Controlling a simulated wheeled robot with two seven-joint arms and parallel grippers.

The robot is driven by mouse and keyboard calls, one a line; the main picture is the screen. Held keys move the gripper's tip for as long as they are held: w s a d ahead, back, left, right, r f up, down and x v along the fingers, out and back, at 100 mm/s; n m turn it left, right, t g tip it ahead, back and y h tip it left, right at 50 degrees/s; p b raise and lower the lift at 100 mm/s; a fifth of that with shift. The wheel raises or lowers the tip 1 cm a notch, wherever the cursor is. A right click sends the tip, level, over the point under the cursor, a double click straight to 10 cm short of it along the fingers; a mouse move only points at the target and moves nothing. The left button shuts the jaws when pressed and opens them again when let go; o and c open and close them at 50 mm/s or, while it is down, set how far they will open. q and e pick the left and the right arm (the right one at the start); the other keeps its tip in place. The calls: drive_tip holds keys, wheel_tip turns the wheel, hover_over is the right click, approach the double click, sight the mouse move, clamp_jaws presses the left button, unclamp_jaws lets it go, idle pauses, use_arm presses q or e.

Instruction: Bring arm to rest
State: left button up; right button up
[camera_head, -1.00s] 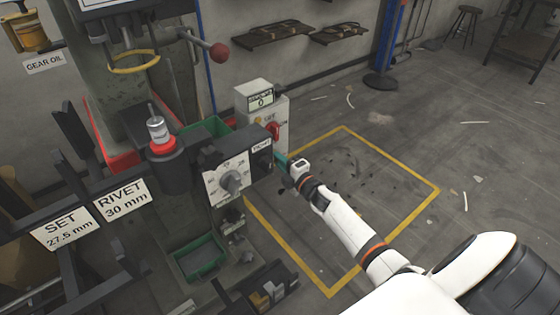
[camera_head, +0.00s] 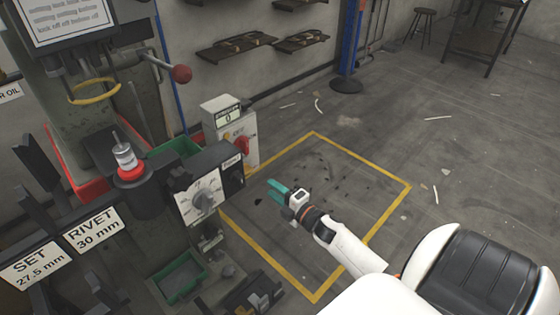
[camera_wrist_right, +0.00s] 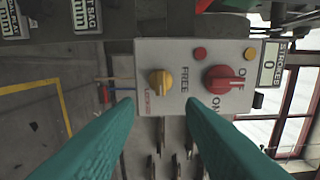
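My right arm comes in from the lower right in the head view. Its right gripper (camera_head: 277,190) has teal fingers and hangs over the yellow-outlined floor area, apart from the press. In the right wrist view the two fingers (camera_wrist_right: 155,130) stand apart with nothing between them. Beyond them is the control box (camera_wrist_right: 195,75) with a yellow knob (camera_wrist_right: 160,83) and a red switch (camera_wrist_right: 222,80). The control box also shows in the head view (camera_head: 226,122), left of the gripper, its counter reading 0. My left gripper is not in view.
The rivet press (camera_head: 95,120) fills the left side, with a red-ball lever (camera_head: 181,73), a dial box (camera_head: 190,203) and a green tray (camera_head: 182,280). The floor inside the yellow line (camera_head: 363,158) is clear except for small dark scraps. A stool (camera_head: 424,25) stands far back.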

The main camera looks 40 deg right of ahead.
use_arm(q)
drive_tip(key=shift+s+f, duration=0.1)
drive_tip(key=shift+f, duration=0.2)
use_arm(e)
drive_tip(key=shift+s+d, duration=0.1)
drive_tip(key=shift+s, duration=0.85)
